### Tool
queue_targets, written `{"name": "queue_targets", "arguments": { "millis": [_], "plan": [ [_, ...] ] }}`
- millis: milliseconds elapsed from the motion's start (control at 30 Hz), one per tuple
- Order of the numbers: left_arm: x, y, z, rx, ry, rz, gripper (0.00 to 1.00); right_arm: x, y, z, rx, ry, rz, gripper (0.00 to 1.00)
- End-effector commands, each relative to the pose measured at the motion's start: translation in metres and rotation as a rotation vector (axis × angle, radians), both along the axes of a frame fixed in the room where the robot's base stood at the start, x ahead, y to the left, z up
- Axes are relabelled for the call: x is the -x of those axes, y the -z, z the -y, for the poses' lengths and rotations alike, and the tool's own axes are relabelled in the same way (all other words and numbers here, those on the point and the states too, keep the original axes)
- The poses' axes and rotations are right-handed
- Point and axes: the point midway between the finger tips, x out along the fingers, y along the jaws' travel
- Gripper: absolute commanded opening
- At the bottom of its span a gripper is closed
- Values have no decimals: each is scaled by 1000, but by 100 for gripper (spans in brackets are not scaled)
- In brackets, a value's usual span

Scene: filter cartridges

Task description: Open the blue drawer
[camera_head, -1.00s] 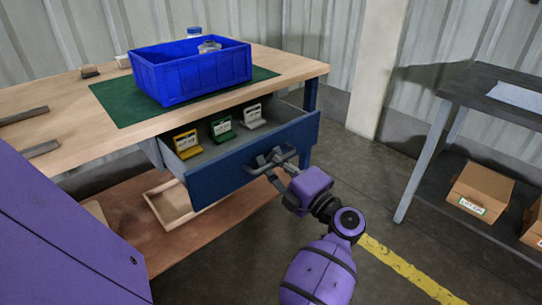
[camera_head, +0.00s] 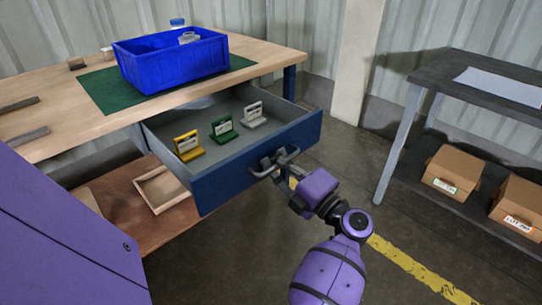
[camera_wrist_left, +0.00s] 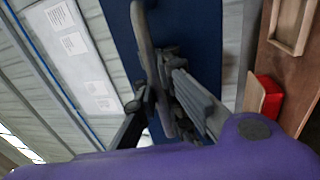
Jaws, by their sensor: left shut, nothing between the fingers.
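The blue drawer (camera_head: 225,181) under the workbench stands well out, its grey inside showing. It holds a yellow (camera_head: 187,147), a green (camera_head: 223,130) and a white (camera_head: 254,115) labelled piece. Its grey bar handle (camera_head: 256,171) is on the front. My left gripper (camera_head: 281,168) is at the handle, its fingers shut with nothing between them. In the left wrist view, the handle (camera_wrist_left: 146,45) runs across the fingers (camera_wrist_left: 165,100) in front of the blue drawer front (camera_wrist_left: 198,28); whether they touch it is unclear. My right gripper is out of view.
A blue bin (camera_head: 175,66) with a clear-topped item stands on a green mat (camera_head: 103,94) on the workbench (camera_head: 60,112). A wooden tray (camera_head: 163,192) lies on the lower shelf. A dark shelf unit (camera_head: 440,75) with cardboard boxes (camera_head: 452,172) is at right. Floor between is clear.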

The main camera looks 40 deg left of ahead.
Motion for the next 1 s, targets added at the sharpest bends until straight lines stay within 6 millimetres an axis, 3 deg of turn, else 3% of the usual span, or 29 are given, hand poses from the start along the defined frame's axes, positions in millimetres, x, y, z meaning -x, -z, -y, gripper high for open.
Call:
{"name": "queue_targets", "arguments": {
  "millis": [33,467,700,1000],
  "plan": [
    [2,7,1,10,-3,-8,0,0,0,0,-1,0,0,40],
    [3,8,2,11,-5,-9,0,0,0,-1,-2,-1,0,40],
    [2,6,2,8,-3,-6,27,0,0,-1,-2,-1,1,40],
    [1,3,3,4,-2,-3,28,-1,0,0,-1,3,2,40]
  ]
}}
